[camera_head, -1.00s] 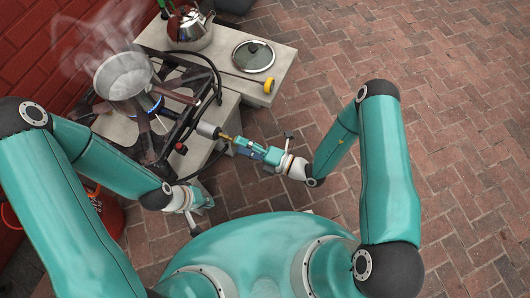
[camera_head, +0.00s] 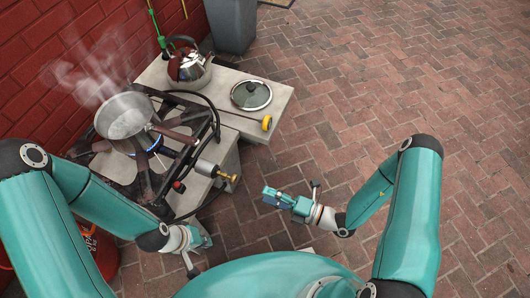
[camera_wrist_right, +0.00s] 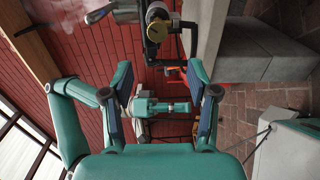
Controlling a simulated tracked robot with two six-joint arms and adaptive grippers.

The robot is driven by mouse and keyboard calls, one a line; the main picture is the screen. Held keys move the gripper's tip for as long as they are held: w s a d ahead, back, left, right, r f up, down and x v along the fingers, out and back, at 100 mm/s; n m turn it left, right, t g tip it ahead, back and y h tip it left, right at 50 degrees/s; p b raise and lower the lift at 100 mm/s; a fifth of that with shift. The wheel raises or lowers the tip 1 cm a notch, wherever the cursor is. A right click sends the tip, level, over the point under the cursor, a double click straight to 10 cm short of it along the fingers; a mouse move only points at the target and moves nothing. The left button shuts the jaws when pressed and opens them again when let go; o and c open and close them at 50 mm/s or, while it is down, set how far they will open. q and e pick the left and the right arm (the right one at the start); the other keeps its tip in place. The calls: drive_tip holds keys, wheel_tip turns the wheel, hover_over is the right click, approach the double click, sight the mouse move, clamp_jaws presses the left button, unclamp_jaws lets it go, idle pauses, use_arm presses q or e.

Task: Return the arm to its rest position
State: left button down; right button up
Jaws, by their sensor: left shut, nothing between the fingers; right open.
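My right gripper (camera_head: 268,197) is open and empty, out over the brick paving to the right of the stove. In the right wrist view its two fingers (camera_wrist_right: 160,80) stand wide apart with nothing between them. My left gripper (camera_head: 207,240) is shut and empty, low at the front of the stove. The brass valve fitting (camera_head: 229,176) with its grey cylinder sticks out from the stove's right side, apart from the right gripper. It also shows at the top of the right wrist view (camera_wrist_right: 157,22).
A red gas bottle (camera_head: 98,250) stands at left. The paving at right is clear.

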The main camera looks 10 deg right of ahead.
drive_tip(key=s+a+n+g+y, duration=0.1)
drive_tip(key=s+a+n+g, duration=0.4)
drive_tip(key=s+n+g, duration=0.7)
drive_tip(key=s+d+f+n+g+h, duration=0.25)
drive_tip(key=d+n+h, duration=0.2)
drive_tip(key=n, duration=0.55)
drive_tip(key=s+d+f+n+g+h, duration=0.1)
drive_tip(key=s+d+f+n+h, duration=0.2)
drive_tip(key=n+h, duration=0.5)
drive_tip(key=w+r+n+t, duration=0.2)
drive_tip(key=w+n+t, duration=0.4)
drive_tip(key=w+n, duration=0.45)
wheel_tip(320, 180, up, 17)
drive_tip(key=p, duration=1.8)
drive_tip(key=shift+s+d+f+y, duration=0.15)
drive_tip(key=shift+s+d+y, duration=0.2)
drive_tip(key=shift+s+y, duration=0.1)
